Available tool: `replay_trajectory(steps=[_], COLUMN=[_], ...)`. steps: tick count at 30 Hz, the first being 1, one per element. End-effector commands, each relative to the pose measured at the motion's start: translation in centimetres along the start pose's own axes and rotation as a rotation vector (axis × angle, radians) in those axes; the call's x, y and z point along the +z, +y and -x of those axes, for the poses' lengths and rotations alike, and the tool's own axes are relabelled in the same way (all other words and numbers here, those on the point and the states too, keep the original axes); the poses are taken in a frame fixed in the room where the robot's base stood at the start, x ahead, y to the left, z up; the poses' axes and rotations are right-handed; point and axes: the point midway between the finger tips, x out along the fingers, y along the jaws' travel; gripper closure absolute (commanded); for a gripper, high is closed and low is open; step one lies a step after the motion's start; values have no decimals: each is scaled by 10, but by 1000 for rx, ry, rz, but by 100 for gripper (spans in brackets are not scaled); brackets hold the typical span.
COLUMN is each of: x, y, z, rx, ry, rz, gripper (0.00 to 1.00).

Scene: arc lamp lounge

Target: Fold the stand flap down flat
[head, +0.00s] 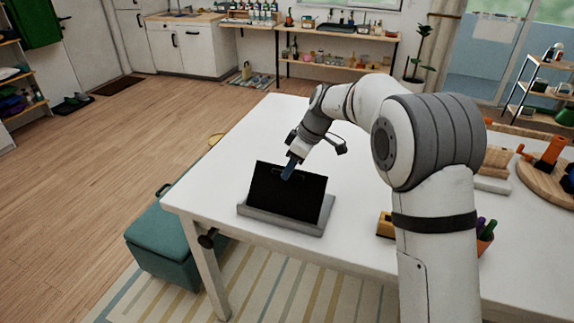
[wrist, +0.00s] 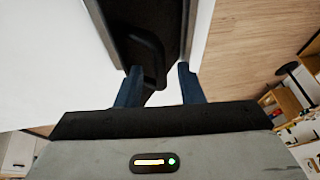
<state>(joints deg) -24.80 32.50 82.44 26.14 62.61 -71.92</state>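The black stand flap (head: 287,191) stands up, tilted, on a grey base (head: 285,221) near the front-left edge of the white table. My gripper (head: 289,168) is at the flap's upper part, with its blue fingers pointing down at it. In the wrist view the flap (wrist: 145,12) lies ahead of the fingers, with a black handle-like loop on its face. The two blue fingers (wrist: 158,80) are apart, and the end of the loop shows between them. A gap shows beside the right finger. Contact with the left finger cannot be told.
A yellow block (head: 385,225) and an orange pen cup (head: 485,238) stand to the right, partly behind my arm. A round wooden board (head: 545,185) with orange items lies far right. A teal box seat (head: 165,240) is beside the table. The tabletop behind the stand is clear.

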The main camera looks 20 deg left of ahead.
Motion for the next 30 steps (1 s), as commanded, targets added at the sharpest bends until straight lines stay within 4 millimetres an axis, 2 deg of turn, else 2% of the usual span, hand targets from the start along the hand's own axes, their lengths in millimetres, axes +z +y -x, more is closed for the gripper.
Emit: replay_trajectory(steps=[2,14,24,25,30], x=[0,0,0,-15,-1], y=[0,0,0,-1,-2], z=[0,1,1,-6,-1], rx=[0,0,0,0,-11], ry=[0,0,0,0,-1], rz=[0,0,0,4,-5], gripper=[67,100,100,100,100])
